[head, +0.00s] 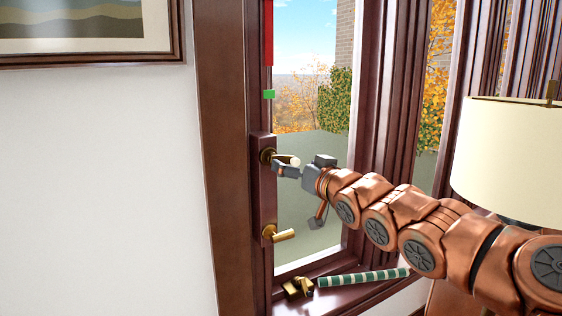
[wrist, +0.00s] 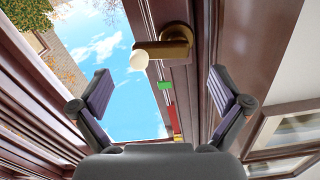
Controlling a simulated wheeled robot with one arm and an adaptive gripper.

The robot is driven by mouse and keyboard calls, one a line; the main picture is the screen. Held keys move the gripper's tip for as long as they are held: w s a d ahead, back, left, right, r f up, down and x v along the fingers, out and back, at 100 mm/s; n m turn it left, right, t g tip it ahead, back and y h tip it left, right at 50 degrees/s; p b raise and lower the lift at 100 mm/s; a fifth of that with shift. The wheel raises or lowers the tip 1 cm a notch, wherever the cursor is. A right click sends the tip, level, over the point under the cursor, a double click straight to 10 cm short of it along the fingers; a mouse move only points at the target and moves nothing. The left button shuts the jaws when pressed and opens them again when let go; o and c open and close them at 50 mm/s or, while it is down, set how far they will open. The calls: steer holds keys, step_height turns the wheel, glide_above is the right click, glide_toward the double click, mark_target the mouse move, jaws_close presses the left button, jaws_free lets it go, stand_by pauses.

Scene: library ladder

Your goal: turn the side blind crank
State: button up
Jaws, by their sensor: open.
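Two brass handles sit on a dark wooden block on the window's left frame. The upper crank (head: 267,156) has a pale round knob; in the wrist view this crank (wrist: 170,48) and its knob (wrist: 138,60) lie ahead of the jaws. The lower handle (head: 280,235) has a plain brass grip. My gripper (head: 301,195) is open and empty, with one finger close to the upper knob. In the wrist view my gripper (wrist: 160,88) has its fingers spread wide, with the knob just beyond the gap. Contact cannot be told.
A red strip (head: 267,32) and a green marker (head: 269,94) run up the frame above the crank. A brass fitting (head: 297,287) and a green-and-white striped rod (head: 364,278) are at the sill. A lamp shade (head: 505,155) stands right. A picture (head: 90,25) hangs left.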

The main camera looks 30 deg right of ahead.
mark_target(283, 160)
steer(key=shift+w+f, duration=0.15)
steer(key=shift+w, duration=1.4)
steer(key=shift+w+d, duration=0.15)
steer(key=shift+w, duration=1.45)
steer(key=c, duration=1.1)
